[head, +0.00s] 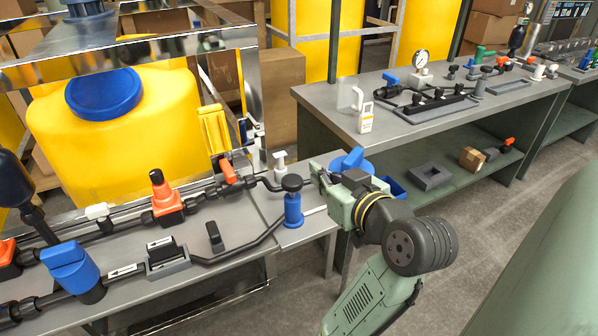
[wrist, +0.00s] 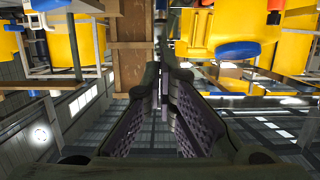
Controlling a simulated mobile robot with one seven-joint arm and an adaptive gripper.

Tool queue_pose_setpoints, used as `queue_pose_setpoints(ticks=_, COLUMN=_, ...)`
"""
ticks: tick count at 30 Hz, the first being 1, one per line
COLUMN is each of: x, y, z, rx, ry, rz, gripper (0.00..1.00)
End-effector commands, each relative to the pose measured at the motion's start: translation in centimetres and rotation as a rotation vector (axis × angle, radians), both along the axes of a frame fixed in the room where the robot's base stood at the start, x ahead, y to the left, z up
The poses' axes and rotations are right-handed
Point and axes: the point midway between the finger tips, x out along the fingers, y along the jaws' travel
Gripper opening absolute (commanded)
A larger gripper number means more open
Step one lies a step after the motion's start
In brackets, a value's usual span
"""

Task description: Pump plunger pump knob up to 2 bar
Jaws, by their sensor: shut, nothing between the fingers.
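The plunger pump has a blue body (head: 293,210) and a round black knob (head: 291,183) on top. It stands upright at the right end of the left bench in the head view. My gripper (head: 316,170) is just right of the knob, its fingers pointing toward it, with a small gap seeming to remain. In the wrist view my gripper (wrist: 163,78) has its fingers together with nothing held. I cannot make out the knob in the wrist view. A round white gauge (head: 421,57) stands on the far bench; its reading is too small to tell.
Black piping with an orange-red valve handle (head: 228,172) and a blue valve (head: 70,266) runs along the left bench. A white dispenser bottle (head: 280,165) stands behind the pump. A yellow tank (head: 115,130) is behind the bench. A blue object (head: 352,160) shows behind my gripper.

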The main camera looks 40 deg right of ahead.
Motion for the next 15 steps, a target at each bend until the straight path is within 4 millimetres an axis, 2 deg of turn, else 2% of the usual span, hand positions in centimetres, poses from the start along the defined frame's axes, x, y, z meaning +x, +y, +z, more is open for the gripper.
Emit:
queue_pose_setpoints(ticks=4, x=0.7, y=-0.1, z=-0.1, rx=0.003, ry=0.0, rz=0.002, gripper=0.0)
queue_pose_setpoints(ticks=7, x=1.9, y=-0.3, z=-0.3, rx=0.003, ry=0.001, rz=0.005, gripper=0.0)
queue_pose_setpoints(ticks=15, x=7.3, y=-1.5, z=-1.7, rx=0.004, ry=0.002, rz=0.006, gripper=0.0)
